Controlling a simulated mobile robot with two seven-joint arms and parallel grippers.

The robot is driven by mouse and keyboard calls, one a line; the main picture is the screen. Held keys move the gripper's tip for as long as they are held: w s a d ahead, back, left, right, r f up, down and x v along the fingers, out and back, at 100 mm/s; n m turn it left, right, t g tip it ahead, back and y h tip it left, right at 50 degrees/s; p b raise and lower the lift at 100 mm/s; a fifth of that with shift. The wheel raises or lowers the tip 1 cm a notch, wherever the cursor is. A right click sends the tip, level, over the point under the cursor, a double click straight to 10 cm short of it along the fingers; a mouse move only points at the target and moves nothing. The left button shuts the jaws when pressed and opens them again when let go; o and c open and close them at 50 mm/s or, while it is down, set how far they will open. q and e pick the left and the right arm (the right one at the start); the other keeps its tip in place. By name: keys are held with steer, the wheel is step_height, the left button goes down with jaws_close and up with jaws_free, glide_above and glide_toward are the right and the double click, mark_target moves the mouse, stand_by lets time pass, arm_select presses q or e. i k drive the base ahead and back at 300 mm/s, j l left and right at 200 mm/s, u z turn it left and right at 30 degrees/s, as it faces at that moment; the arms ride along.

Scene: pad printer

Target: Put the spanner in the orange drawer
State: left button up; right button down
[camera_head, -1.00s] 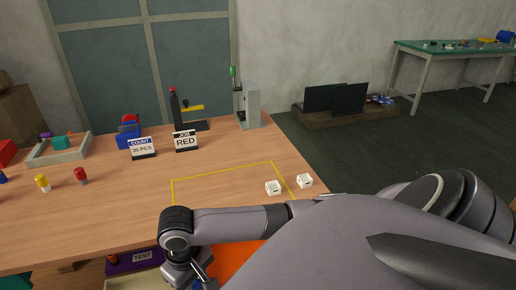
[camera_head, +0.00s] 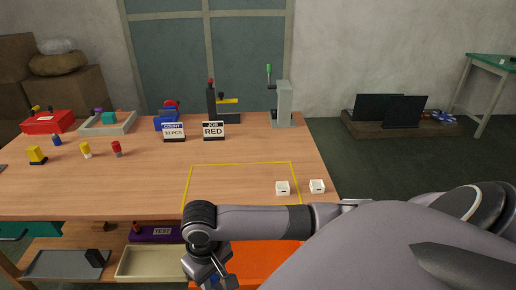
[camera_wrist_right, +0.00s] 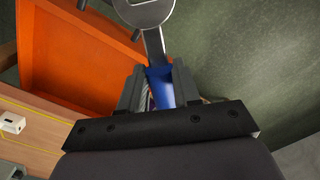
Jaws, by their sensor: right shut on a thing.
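The spanner (camera_wrist_right: 153,45) has a grey metal head and a blue handle. My right gripper (camera_wrist_right: 158,84) is shut on the blue handle, with the metal head sticking out beyond the fingertips. The orange drawer (camera_wrist_right: 70,60) shows its open inside at the left of the wrist view, and the spanner's head overlaps its edge in the picture. In the head view the orange drawer (camera_head: 268,258) shows under the table's front edge, partly hidden by my right arm. My right gripper (camera_head: 212,273) is at the bottom there, left of the orange. My left gripper is not in view.
The wooden table (camera_head: 120,190) carries signs, several small coloured pieces and two white blocks (camera_head: 283,188) near its front right. Below it are a purple drawer marked TEST (camera_head: 150,233), a beige tray (camera_head: 150,262) and a grey tray (camera_head: 60,264).

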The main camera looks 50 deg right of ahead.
mark_target(269, 260)
steer(key=k+l+u, duration=0.3)
steer(key=l, duration=0.2)
steer(key=k+l+u, duration=0.15)
steer(key=l, duration=0.15)
steer(key=k+l+u, duration=0.1)
steer(key=l, duration=0.2)
steer(key=l+u, duration=0.1)
steer(key=l, duration=0.35)
steer(key=k+l+u, duration=0.1)
steer(key=l, duration=0.3)
steer(key=k+l+u, duration=0.1)
steer(key=l, duration=0.3)
